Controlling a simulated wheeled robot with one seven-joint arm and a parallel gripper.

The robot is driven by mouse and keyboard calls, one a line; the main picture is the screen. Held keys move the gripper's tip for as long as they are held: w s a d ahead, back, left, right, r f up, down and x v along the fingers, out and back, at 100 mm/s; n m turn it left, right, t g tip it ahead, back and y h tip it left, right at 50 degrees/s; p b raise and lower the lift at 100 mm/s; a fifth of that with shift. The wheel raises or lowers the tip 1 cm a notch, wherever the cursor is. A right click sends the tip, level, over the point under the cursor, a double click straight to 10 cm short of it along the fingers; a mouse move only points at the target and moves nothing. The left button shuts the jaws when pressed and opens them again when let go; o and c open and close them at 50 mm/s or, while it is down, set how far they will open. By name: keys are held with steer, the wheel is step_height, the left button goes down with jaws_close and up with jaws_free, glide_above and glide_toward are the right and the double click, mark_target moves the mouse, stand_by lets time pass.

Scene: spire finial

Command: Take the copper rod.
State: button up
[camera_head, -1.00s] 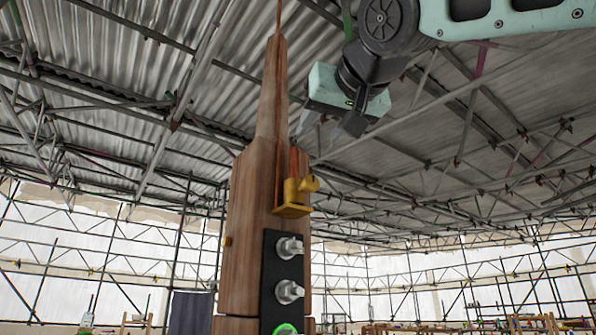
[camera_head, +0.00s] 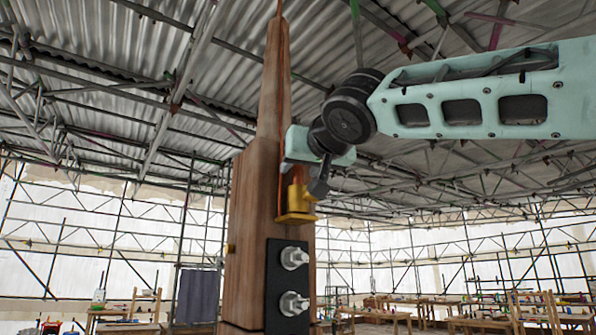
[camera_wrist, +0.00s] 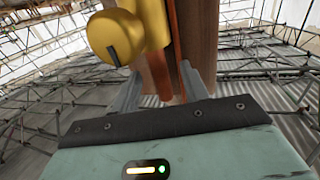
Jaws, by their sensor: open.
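The copper rod (camera_wrist: 173,48) is an upright orange-brown bar against a wooden spire (camera_head: 250,215). In the wrist view it runs behind the yellow clamp (camera_wrist: 140,28) and down to between my fingers. The clamp also shows in the head view (camera_head: 296,215), on the face of the spire, with a round knob. My gripper (camera_wrist: 162,90) is open, with one finger on each side of the rod's line. I cannot tell whether the fingers touch it. In the head view my gripper hides part of the rod just above the clamp.
A black plate (camera_head: 287,283) with grey knobs is mounted on the spire below the clamp. Workbenches (camera_head: 395,312) stand far behind. Scaffold poles and a corrugated roof (camera_head: 130,70) surround the spire. The air left of the spire is clear.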

steer(key=shift+w, duration=0.15)
jaws_close()
steer(key=shift+r, duration=0.2)
